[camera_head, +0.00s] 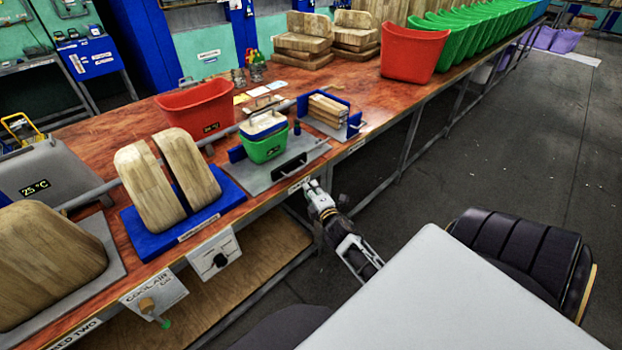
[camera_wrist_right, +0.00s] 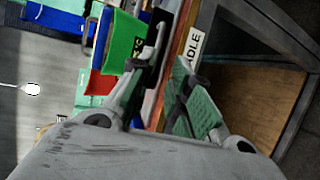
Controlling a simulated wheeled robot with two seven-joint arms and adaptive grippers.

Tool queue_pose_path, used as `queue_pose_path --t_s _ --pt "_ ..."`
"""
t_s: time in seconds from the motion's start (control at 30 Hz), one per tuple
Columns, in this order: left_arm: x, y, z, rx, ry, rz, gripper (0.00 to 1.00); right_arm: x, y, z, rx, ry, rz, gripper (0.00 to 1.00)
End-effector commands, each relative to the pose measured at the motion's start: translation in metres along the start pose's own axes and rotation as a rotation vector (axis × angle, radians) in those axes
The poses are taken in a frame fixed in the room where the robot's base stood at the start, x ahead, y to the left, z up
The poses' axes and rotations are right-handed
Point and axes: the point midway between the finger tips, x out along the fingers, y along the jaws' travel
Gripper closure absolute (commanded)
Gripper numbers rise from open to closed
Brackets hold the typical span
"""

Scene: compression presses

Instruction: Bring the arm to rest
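My right gripper (camera_head: 313,190) is just off the front edge of the wooden workbench (camera_head: 365,130), near the press with the green and white container. Its arm reaches up from the bottom right of the head view. In the right wrist view the gripper (camera_wrist_right: 169,62) has its two fingers apart, with the bench edge visible between them and nothing held. My left gripper and arm do not show in the head view.
The green container (camera_head: 265,146) sits on a grey press plate near the bench edge. Wooden blocks (camera_head: 150,185) stand on a blue base. Red (camera_head: 195,112) and green bins (camera_head: 450,45) are on the bench. Grey floor (camera_head: 540,130) at right is open, beyond a black padded seat (camera_head: 520,250).

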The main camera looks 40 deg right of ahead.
Motion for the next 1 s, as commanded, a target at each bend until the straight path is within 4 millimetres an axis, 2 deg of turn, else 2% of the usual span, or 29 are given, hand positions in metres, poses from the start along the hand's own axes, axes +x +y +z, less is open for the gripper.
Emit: queue_pose_path --t_s 0.43,0.8,0.87,1.0 --pt "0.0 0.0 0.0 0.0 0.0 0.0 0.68 0.0 0.0 0.0 0.024 0.0 0.0 0.81" --pt "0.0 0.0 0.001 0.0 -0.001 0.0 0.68 0.0 0.0 -0.002 0.258 0.008 -0.002 0.81" --pt "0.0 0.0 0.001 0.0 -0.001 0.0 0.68 0.0 -0.003 -0.002 0.306 0.01 -0.008 0.81" --pt "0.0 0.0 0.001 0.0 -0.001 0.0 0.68 0.002 -0.028 -0.001 0.423 0.005 -0.05 0.81"
